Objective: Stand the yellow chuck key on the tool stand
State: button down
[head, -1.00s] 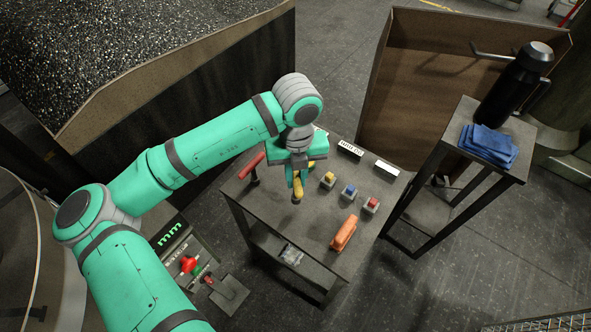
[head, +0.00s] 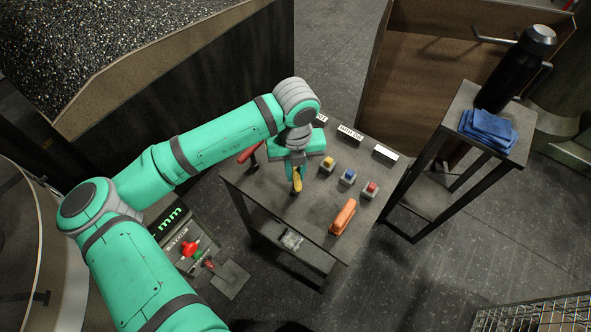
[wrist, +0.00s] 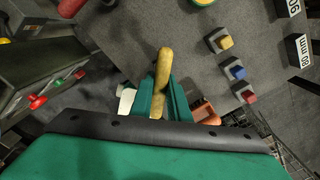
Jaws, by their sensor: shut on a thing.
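The yellow chuck key (head: 297,184) is in my gripper (head: 296,172), over the left part of a dark grey table. In the wrist view the yellow key (wrist: 164,62) sticks out between the two green fingers (wrist: 160,95), which are shut on it. Its lower part is hidden by the fingers. I cannot tell whether it touches the tabletop. The dark table (head: 308,215), which may be the tool stand, carries yellow (head: 328,164), blue (head: 348,176) and red (head: 370,190) topped blocks. A red-handled tool (head: 249,152) stands at its left edge.
An orange object (head: 342,217) lies near the table's front right. White label cards (head: 385,153) stand along the back edge. A taller side table (head: 468,155) at right holds blue cloths (head: 488,126) and a black flask (head: 518,65). A panel with a red knob (head: 190,248) is at lower left.

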jog(key=shift+f, duration=0.45)
jog(key=c, duration=1.6)
grip_release()
jog(key=shift+r, duration=0.1)
notch_tip(320, 180, up, 11)
jog(key=shift+f, duration=0.2)
